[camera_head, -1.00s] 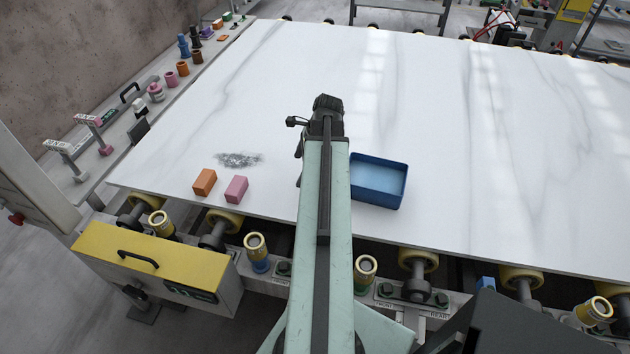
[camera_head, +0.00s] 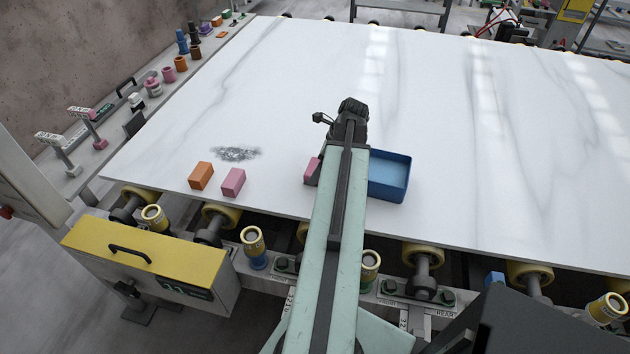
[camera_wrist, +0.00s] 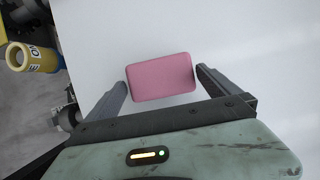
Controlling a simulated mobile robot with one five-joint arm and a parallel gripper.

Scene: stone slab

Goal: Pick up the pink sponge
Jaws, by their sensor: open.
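A pink block, likely the sponge (camera_wrist: 160,78), lies on the white slab between the two fingers of my gripper (camera_wrist: 161,76) in the wrist view. The fingers are apart, with a small gap at each side of it. In the head view part of a pink block (camera_head: 311,170) shows at the left side of my arm, which hides the rest and most of my gripper. A second pink block (camera_head: 233,182) lies further left on the slab.
An orange block (camera_head: 201,175) lies beside the second pink block, near the front edge of the slab (camera_head: 470,190). A blue tray (camera_head: 390,196) stands just right of my arm. A grey smudge (camera_head: 236,153) is behind the blocks. The slab's far part is clear.

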